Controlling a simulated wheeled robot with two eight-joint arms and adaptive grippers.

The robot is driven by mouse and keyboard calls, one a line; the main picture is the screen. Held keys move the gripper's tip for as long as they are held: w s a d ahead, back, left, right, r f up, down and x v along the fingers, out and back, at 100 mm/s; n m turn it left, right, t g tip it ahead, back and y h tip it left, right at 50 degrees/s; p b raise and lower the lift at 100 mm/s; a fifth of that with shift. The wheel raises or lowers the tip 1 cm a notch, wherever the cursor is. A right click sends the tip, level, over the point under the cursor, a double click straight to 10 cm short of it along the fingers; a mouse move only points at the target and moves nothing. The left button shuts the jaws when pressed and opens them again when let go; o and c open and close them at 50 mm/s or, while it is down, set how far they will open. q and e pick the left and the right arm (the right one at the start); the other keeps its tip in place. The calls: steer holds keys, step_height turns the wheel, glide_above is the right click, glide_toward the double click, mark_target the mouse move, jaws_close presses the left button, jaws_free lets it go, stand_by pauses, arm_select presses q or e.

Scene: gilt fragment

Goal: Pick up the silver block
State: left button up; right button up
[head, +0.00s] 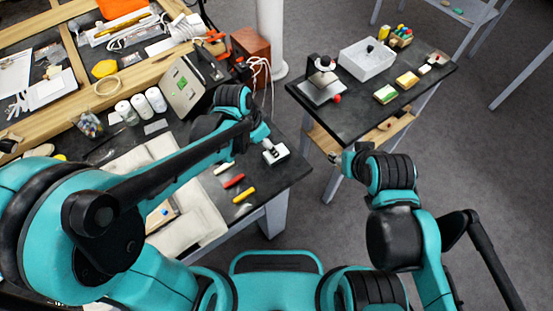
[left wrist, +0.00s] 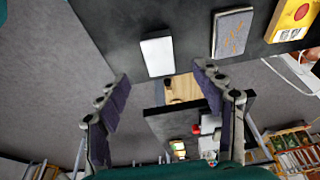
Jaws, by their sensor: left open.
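The silver block (left wrist: 157,55) is a pale, flat-topped rectangular piece on the dark table in the left wrist view. In the head view a pale block (head: 282,153) sits near the right edge of the left table, partly covered by my gripper. My left gripper (left wrist: 160,75) is open, its two dark-padded fingers spread on either side of the block's line. The block shows just past the fingertips, with no clear contact. In the head view my left gripper (head: 268,146) is over the block.
In the left wrist view, a grey patterned block (left wrist: 232,33) and a yellow box (left wrist: 293,18) lie right of the silver block. A red-handled tool (head: 234,181) and a yellow one (head: 243,195) lie nearby. A second table holds a white bin (head: 367,62). Floor separates the tables.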

mark_target(271, 157)
arm_select(q)
steer(key=shift+d+f, duration=0.3)
steer(key=shift+f, duration=0.05)
steer(key=f, duration=0.1)
steer(key=f+b, duration=0.1)
steer(key=shift+w+d+f+m, duration=0.25)
steer(key=shift+d+f+m, duration=0.05)
steer(key=shift+d+f, duration=0.1)
steer(key=b+x, duration=0.1)
steer(key=x, duration=0.1)
steer(key=b+x, duration=0.1)
steer(key=x, duration=0.2)
steer(key=shift+w, duration=0.2)
steer(key=shift+r, duration=0.15)
steer(key=shift+c, duration=1.2)
steer(key=c, duration=1.3)
